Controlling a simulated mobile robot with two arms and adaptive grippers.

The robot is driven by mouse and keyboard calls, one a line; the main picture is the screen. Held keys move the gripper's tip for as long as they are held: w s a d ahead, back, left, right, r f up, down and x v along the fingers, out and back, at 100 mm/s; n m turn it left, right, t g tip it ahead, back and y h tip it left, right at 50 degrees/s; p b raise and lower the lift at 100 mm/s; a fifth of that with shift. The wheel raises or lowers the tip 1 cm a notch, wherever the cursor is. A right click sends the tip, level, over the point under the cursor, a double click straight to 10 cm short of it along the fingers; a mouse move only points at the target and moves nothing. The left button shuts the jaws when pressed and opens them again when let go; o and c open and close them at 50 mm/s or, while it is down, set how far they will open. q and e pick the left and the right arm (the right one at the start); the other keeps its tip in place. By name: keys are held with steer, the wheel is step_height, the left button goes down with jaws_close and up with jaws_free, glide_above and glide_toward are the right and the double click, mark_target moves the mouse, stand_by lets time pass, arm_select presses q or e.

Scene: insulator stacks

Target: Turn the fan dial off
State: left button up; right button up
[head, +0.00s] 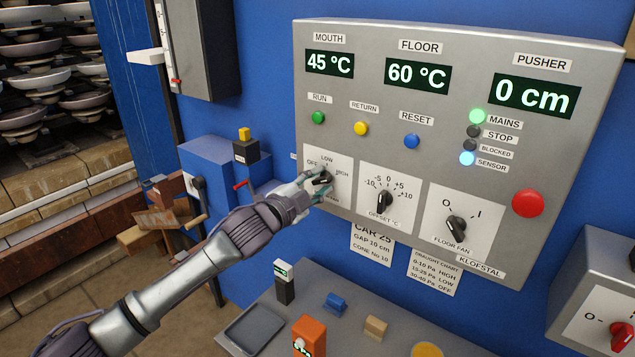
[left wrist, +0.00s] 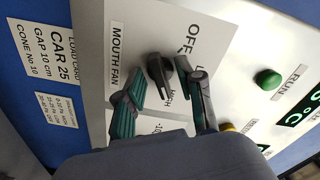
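The mouth fan dial (head: 322,180) is a black knob on a white plate at the lower left of the grey control panel, marked OFF, LOW and HIGH. It also shows in the left wrist view (left wrist: 159,70), where its narrow end seems to point toward HIGH. My left gripper (head: 318,186) is at this dial. In the left wrist view, its two teal-padded fingers (left wrist: 166,82) are spread on either side of the knob, with gaps visible. The floor fan dial (head: 456,228), marked O and I, is at the panel's lower right. My right gripper is in neither view.
The offset dial (head: 384,201) is just right of my gripper. A red button (head: 528,203) is at the panel's right. Below, a grey desk (head: 270,310) holds an orange meter (head: 309,336) and small blocks. A blue box with a red lever (head: 240,185) stands at left.

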arm_select(q)
jaws_close()
steer(key=shift+r, duration=0.1)
